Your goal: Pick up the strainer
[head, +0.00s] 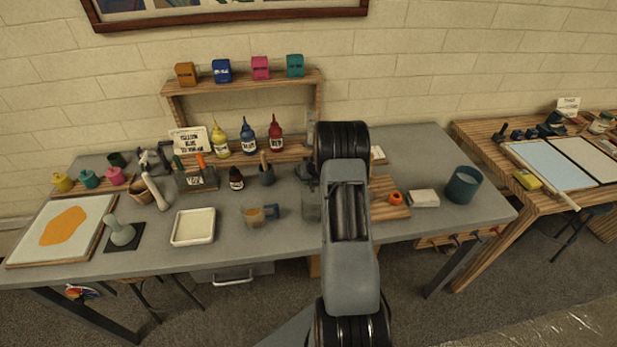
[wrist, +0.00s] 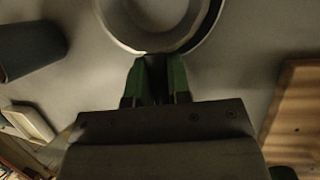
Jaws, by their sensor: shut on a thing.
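In the wrist view, my gripper (wrist: 157,64) has its two green fingers close together at the near edge of a round, pale-rimmed thing, which I take to be the strainer (wrist: 113,25). The fingers are shut on it there. Its far part is cut off by the top of the frame, and a dark curved edge shows along its right side. In the head view my arm covers the gripper, and I cannot make out the strainer clearly.
A shelf (head: 240,83) stands behind.

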